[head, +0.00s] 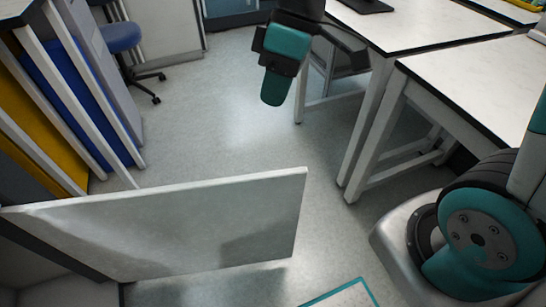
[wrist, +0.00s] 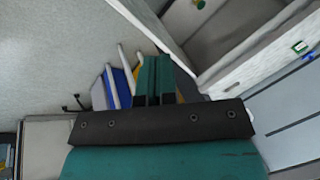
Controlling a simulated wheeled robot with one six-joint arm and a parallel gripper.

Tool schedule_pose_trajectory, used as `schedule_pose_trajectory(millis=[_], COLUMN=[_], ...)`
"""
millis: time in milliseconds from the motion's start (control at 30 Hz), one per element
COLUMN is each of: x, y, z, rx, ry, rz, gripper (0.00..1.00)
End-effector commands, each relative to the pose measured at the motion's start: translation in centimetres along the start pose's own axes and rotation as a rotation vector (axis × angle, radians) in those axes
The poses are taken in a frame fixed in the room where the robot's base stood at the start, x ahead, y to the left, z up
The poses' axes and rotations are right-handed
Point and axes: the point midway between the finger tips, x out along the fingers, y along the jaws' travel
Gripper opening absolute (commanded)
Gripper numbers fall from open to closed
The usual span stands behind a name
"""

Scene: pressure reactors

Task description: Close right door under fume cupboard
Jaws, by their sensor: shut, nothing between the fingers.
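The right door under the fume cupboard is a white panel (head: 200,222) standing open at the lower left of the head view. It reaches out from the cupboard at the left, and its free edge is near the middle. My gripper (head: 273,99) hangs at the top middle of the head view, pointing down, beyond the door's free edge in the picture and apart from it. In the wrist view my gripper (wrist: 155,62) has its teal fingers together with nothing between them. A white panel edge (wrist: 160,32) runs beside the fingers there; I cannot tell whether it is this door.
Yellow panels (head: 32,115) and blue panels (head: 65,85) stand upright at the left. A blue stool (head: 122,38) is behind them. White benches (head: 480,85) fill the right side. The grey floor (head: 205,120) between is clear.

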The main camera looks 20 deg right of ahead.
Motion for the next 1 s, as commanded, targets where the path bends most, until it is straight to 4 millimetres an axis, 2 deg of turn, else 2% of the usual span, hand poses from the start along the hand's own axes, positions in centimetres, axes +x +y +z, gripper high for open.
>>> schedule_pose_trajectory(millis=[33,200,300,400,500,633,767,1000], x=[1.0,4.6,7.1,9.2,10.6,11.6,12.9,17.5], y=[2.9,11.4,15.6,18.6,20.3,21.2,20.9,19.5], z=[-0.8,-1.7,-1.1,-0.3,0.4,0.9,1.0,1.3], rx=[-0.043,-0.243,-0.344,-0.422,-0.476,-0.508,-0.511,-0.509], ry=[-0.016,-0.025,-0.013,0.004,0.019,0.029,0.029,0.027], rz=[-0.036,-0.145,-0.201,-0.242,-0.267,-0.281,-0.286,-0.288], gripper=[0.0,0.0,0.0,0.0,0.0,0.0,0.0,0.0])
